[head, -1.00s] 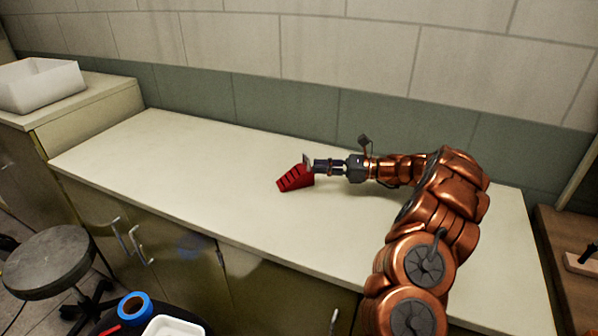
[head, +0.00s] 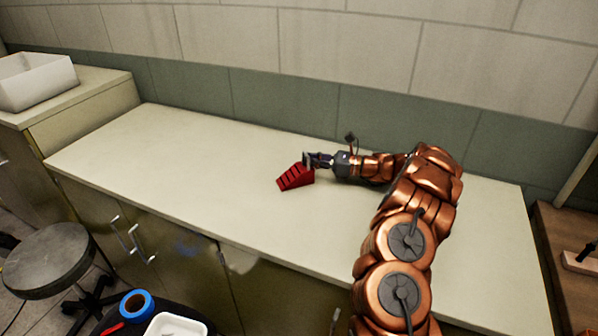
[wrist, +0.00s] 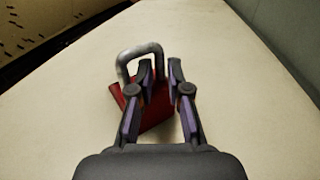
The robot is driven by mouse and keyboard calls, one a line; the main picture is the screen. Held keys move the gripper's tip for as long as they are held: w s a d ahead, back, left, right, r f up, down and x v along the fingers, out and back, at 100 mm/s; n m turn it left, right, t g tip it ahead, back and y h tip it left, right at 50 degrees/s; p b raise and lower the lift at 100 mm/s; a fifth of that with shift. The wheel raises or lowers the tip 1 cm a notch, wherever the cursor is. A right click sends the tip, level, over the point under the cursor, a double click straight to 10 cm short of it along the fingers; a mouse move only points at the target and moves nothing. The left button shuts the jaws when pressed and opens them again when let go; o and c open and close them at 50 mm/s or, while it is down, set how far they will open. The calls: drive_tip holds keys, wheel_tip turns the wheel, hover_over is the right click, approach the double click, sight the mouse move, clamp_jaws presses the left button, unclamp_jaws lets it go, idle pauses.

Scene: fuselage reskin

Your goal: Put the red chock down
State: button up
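The red chock (head: 295,178) is a ribbed wedge resting on the pale countertop (head: 190,165), its sloped, stepped face toward the left. In the wrist view the red chock (wrist: 155,112) shows beneath and between my fingers, with a grey U-shaped handle (wrist: 138,50) standing up from it. My gripper (head: 307,160) is at the chock's upper right end. In the wrist view my gripper (wrist: 162,70) has its fingers apart, with a gap around one leg of the handle. Part of the chock is hidden by the fingers.
The countertop is clear to the left and right of the chock. A tiled wall (head: 300,110) runs behind it. A white bin (head: 38,82) stands on the far left cabinet. A round stool (head: 47,260), blue tape roll (head: 137,305) and white tray (head: 175,325) are in front.

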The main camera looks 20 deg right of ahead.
drive_tip(key=shift+w+a, duration=0.35)
drive_tip(key=shift+a, duration=0.2)
clamp_jaws()
